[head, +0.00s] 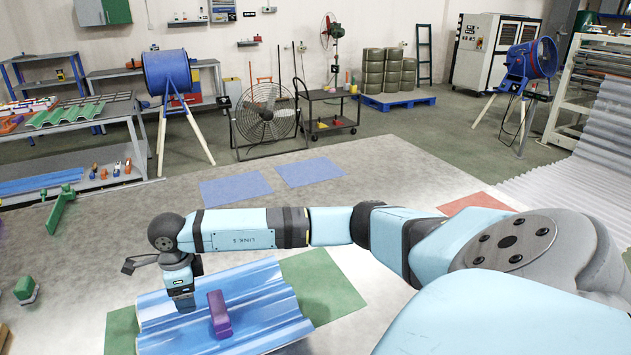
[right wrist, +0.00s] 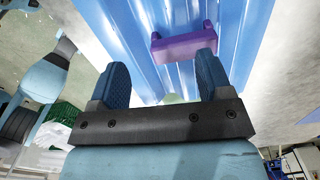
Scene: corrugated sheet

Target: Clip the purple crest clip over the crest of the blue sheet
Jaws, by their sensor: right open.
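The blue corrugated sheet (head: 235,338) lies low in front of me, its ridges running left to right in the head view; it also fills the top of the right wrist view (right wrist: 115,25). The purple crest clip (head: 219,314) is on the sheet; I cannot tell whether it is seated over a crest. In the right wrist view the clip (right wrist: 184,47) shows a long bar with a short leg at each end. My right gripper (head: 183,304) is just left of the clip, over the sheet. Its blue fingers (right wrist: 162,80) are apart, with nothing between them. My left gripper is not seen.
A green mat (head: 322,285) lies under the sheet. Green pieces (head: 62,205) stand on the floor at the left, near a grey bench (head: 80,160). Blue mats (head: 235,189) lie behind my right arm, before a floor fan (head: 265,112). Grey corrugated sheeting (head: 590,165) is at the right.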

